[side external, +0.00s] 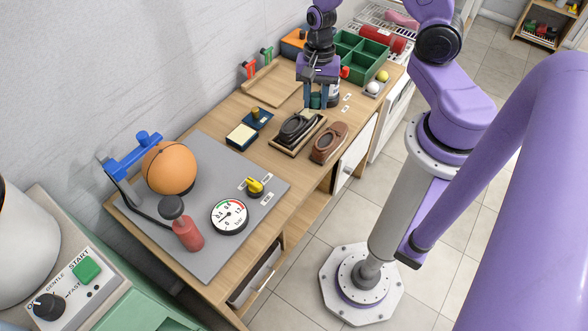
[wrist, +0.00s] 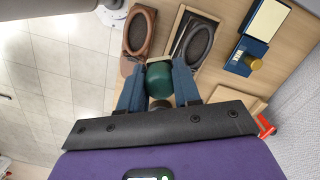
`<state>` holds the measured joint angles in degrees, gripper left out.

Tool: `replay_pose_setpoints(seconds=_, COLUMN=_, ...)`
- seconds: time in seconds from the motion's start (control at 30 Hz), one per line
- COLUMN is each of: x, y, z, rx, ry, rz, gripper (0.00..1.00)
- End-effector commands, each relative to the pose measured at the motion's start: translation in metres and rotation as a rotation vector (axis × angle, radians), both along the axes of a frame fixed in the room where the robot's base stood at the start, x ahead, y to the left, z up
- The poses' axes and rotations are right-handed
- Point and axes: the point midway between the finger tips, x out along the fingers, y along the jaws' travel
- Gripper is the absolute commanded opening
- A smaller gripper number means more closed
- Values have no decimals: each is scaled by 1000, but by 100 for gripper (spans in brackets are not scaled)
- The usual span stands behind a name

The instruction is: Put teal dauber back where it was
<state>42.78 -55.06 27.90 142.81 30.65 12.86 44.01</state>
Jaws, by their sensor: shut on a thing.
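The teal dauber (wrist: 159,80) is between the two blue fingers of my gripper (wrist: 158,88) in the wrist view, its rounded teal end showing. In the side view my gripper (side external: 316,97) points down over the far part of the wooden bench, and the teal dauber (side external: 315,101) shows low between its fingers. I cannot tell whether the dauber touches the bench. My gripper is shut on it. A dark jar with a pale label (side external: 334,98) stands close to the right of the fingers, partly hidden.
A black shoe-like item on a tray (side external: 297,130) and a brown one (side external: 328,142) lie nearer. A blue block with a brass knob (side external: 256,117) and a cream-topped pad (side external: 241,137) lie left. A green divided crate (side external: 358,57) and wooden tray (side external: 270,86) stand behind.

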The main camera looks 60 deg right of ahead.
Motion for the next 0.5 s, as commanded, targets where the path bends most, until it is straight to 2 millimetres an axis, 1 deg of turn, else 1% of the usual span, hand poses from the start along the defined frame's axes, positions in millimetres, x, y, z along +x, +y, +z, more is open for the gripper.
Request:
replay_pose_setpoints(seconds=0.2, x=-26, y=22, z=2, rx=-1, ry=1, rz=228, gripper=0)
replay_pose_setpoints(seconds=0.5, x=-66, y=47, z=3, rx=0, ry=2, rz=537, gripper=0)
